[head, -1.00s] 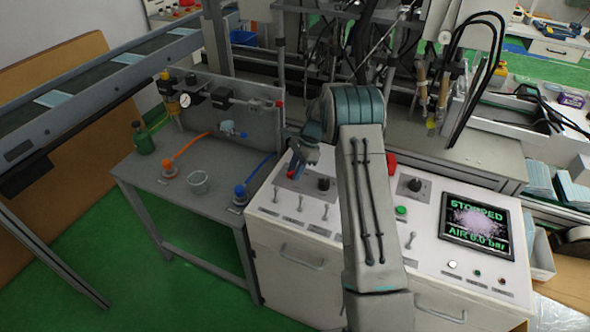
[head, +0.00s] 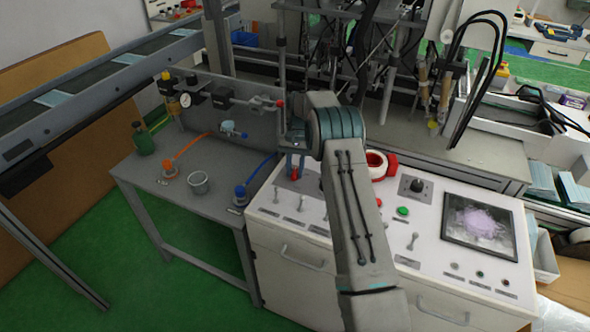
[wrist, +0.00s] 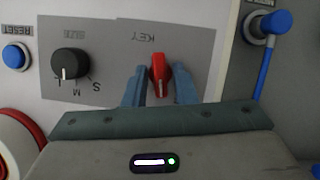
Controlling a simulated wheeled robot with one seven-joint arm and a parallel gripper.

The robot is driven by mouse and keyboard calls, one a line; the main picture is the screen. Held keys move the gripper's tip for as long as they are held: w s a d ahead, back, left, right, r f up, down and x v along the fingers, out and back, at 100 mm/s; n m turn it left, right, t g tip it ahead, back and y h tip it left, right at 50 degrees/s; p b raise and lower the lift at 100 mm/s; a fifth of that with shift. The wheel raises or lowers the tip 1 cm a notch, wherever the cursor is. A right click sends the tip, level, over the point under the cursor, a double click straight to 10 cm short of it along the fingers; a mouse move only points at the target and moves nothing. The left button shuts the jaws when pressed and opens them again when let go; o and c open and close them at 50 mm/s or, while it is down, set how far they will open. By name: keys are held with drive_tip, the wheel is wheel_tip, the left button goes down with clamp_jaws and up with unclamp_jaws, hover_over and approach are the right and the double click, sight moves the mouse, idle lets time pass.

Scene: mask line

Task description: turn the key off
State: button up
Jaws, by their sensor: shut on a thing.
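The red key (wrist: 159,76) sits on a grey plate labelled KEY, upright in the wrist view. My gripper (wrist: 160,86) has its two blue-grey fingers on either side of it and is shut on it. In the head view, my gripper (head: 295,166) points down at the back left of the white control panel (head: 283,222). A bit of red shows at its tips there, and my arm hides part of the panel. The panel's screen (head: 479,228) shows no text, only a pale smudge.
The black SIZE knob (wrist: 70,65) and blue RESET button (wrist: 16,56) are beside the key in the wrist view. The red-ringed stop button (head: 378,165) is right of my arm. A blue fitting with a hose (wrist: 277,22) is near the panel's edge.

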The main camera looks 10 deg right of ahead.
drive_tip(key=n+h, duration=0.1)
drive_tip(key=n, duration=0.2)
drive_tip(key=n+h, duration=0.1)
drive_tip(key=n, duration=0.2)
drive_tip(key=shift+w+a+r, duration=0.15)
drive_tip(key=shift+a, duration=0.05)
drive_tip(key=shift+n+h, duration=0.3)
drive_tip(key=shift+n, duration=0.1)
drive_tip(key=o, duration=1)
drive_tip(key=p+v, duration=0.5)
drive_tip(key=v, duration=0.7)
